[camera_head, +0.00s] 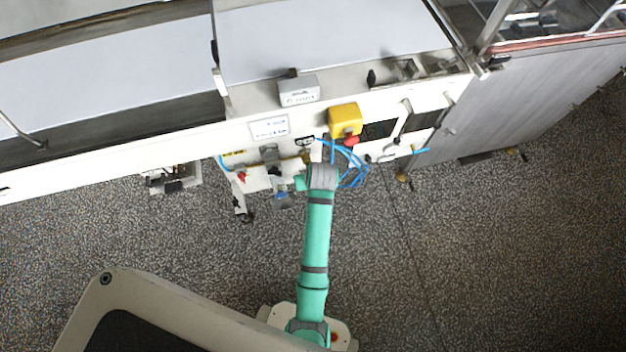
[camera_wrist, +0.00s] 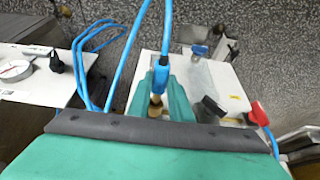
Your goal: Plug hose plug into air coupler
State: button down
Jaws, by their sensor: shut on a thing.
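The hose plug (camera_wrist: 160,76) has a blue body and a blue hose, and it shows in the wrist view between the teal fingers of my gripper (camera_wrist: 162,98). My gripper is shut on it. A brass-coloured part (camera_wrist: 155,105) sits at the plug's lower end. I cannot tell whether it is the plug's tip or the air coupler, or whether the two are joined. In the head view a small brass fitting (camera_head: 306,156) shows on the white machine panel, just beside the end of my arm. My wrist hides the plug and fingers there.
The blue hose (camera_head: 352,170) loops to the right of my wrist. The panel carries a yellow box with a red button (camera_head: 345,120), a grey box (camera_head: 298,91) and a red knob (camera_head: 241,176). A gauge (camera_wrist: 15,70) shows in the wrist view. The floor in front is clear.

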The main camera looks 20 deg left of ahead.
jog(key=shift+w+a, duration=0.5)
jog(key=shift+w, duration=0.25)
jog(key=shift+w+a, duration=0.45)
jog(key=shift+w, duration=0.25)
jog(key=c, duration=1.5)
grip_release()
jog(key=shift+c, duration=0.2)
jog(key=v, duration=1)
jog(key=shift+r, duration=0.4)
jog(key=shift+s, duration=0.15)
